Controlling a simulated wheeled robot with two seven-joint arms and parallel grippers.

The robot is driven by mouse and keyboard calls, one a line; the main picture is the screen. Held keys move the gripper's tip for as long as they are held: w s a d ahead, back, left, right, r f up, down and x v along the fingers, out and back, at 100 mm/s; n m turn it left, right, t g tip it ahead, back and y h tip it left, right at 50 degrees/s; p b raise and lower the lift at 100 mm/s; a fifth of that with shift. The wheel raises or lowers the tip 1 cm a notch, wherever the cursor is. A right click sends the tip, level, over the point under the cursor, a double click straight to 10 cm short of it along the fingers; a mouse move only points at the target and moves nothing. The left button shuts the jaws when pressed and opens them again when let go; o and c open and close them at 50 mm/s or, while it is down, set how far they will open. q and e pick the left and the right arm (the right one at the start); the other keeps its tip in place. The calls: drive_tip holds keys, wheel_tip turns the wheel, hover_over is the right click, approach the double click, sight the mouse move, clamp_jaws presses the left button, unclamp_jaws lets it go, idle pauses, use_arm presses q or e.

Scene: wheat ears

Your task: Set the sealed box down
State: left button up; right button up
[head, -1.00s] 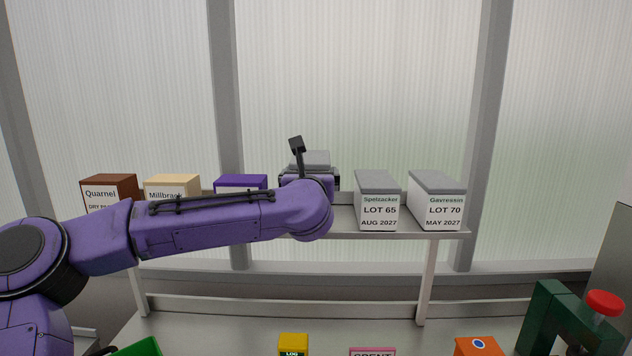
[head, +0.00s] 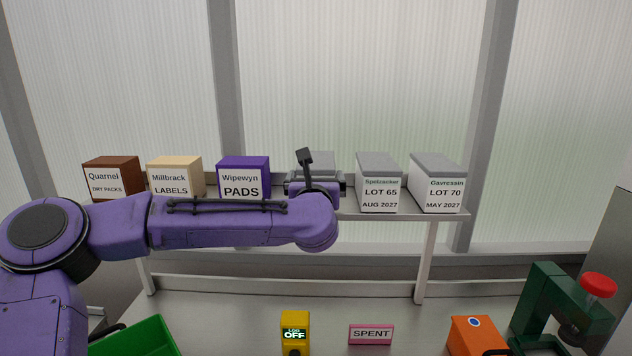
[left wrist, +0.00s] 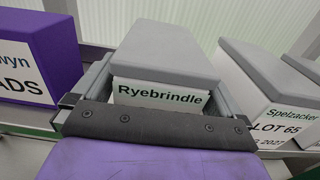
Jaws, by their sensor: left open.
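The box labelled Ryebrindle, white with a grey lid, stands upright on the raised shelf (head: 385,214). Its lid (head: 316,158) shows in the head view behind my left wrist; its label side (left wrist: 158,95) faces me in the left wrist view. My left gripper (head: 315,178) is open, with one finger on each side of this box. Whether the fingers touch its sides, I cannot tell. The box's lower part is hidden by the gripper. My right gripper is not in view.
A purple Wipewyn box (head: 243,177) stands left of the gripper, a Spelzacker box (head: 379,184) close on the right, then a Gavressen box (head: 436,184). Below are a green bin (head: 140,338), a yellow LOG OFF device (head: 295,330), a pink SPENT sign (head: 371,334) and a green press (head: 545,300).

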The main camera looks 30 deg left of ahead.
use_arm(q)
drive_tip(key=b+v, duration=0.5)
drive_tip(key=v, duration=0.5)
drive_tip(key=shift+s, duration=0.25)
drive_tip(key=shift+d, duration=0.15)
